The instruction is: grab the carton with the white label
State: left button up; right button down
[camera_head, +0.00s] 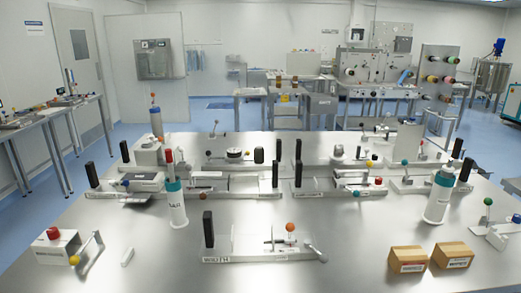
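Two small brown cardboard cartons stand side by side near the front right of the steel table. The left carton (408,256) has a pale label with reddish marks low on its front. The right carton (453,253) has a whitish label with dark marks on its front. The print on both labels is too small to read. A narrow gap separates the cartons. Neither of my grippers shows in the head view.
The steel table (150,262) carries several bench fixtures with coloured knobs. A white bottle (175,205) stands left of centre and another white bottle (439,200) behind the cartons. A fixture with a green ball (488,202) stands right of them.

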aim_at(454, 255)
jog(key=z, duration=1.4)
jog(key=i+l, duration=0.15)
jog(key=l, duration=0.25)
jog(key=i+l+u, duration=0.15)
jog(key=l, duration=0.2)
jog(key=i+l, duration=0.1)
jog(key=l, duration=0.3)
jog(key=i+l+u, duration=0.1)
jog(key=l, duration=0.3)
